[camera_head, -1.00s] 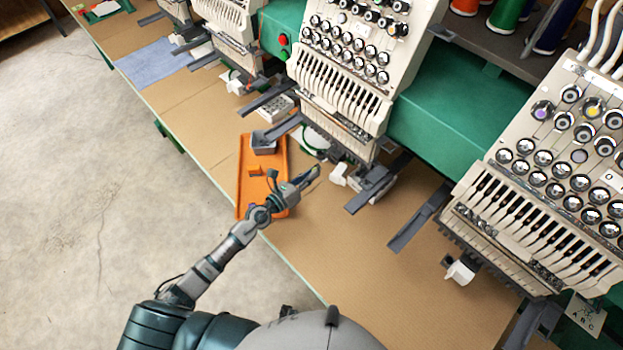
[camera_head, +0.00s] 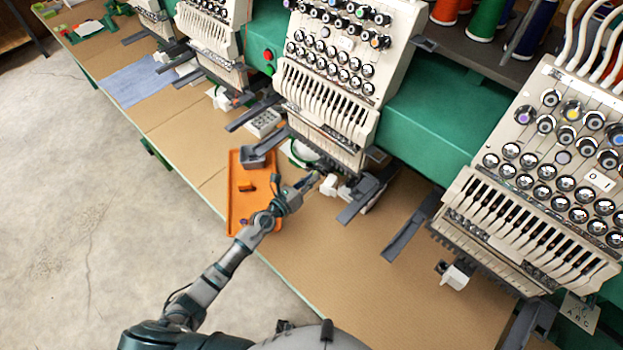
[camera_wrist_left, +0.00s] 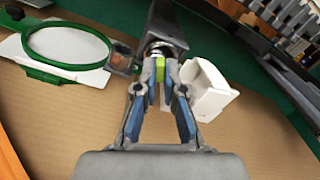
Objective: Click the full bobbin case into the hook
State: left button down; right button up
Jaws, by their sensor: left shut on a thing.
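My left gripper (camera_head: 308,182) reaches to the lower front of the middle embroidery machine head. In the left wrist view its blue-grey fingers (camera_wrist_left: 160,82) are closed on the bobbin case, a small piece with lime green (camera_wrist_left: 160,70) showing between the tips. Round shiny metal (camera_wrist_left: 157,48) shows just beyond the tips, at the end of the machine's dark lower arm (camera_wrist_left: 166,25). I cannot tell whether this metal is the case or the hook, or whether they touch. The hook is not clearly visible. My right gripper is out of view.
A white box-like part (camera_wrist_left: 208,90) stands close to the right of the fingertips. A green hoop (camera_wrist_left: 68,45) lies to their left. An orange tray (camera_head: 236,212) with a grey bin (camera_head: 252,158) lies on the tan table.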

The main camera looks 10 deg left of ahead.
pick_arm(q)
jog(key=shift+d, duration=0.6)
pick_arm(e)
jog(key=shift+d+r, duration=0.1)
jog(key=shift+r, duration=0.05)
pick_arm(q)
jog(key=shift+w, duration=0.4)
jog(key=c, duration=1.2)
grip_release()
jog(key=shift+d, duration=0.15)
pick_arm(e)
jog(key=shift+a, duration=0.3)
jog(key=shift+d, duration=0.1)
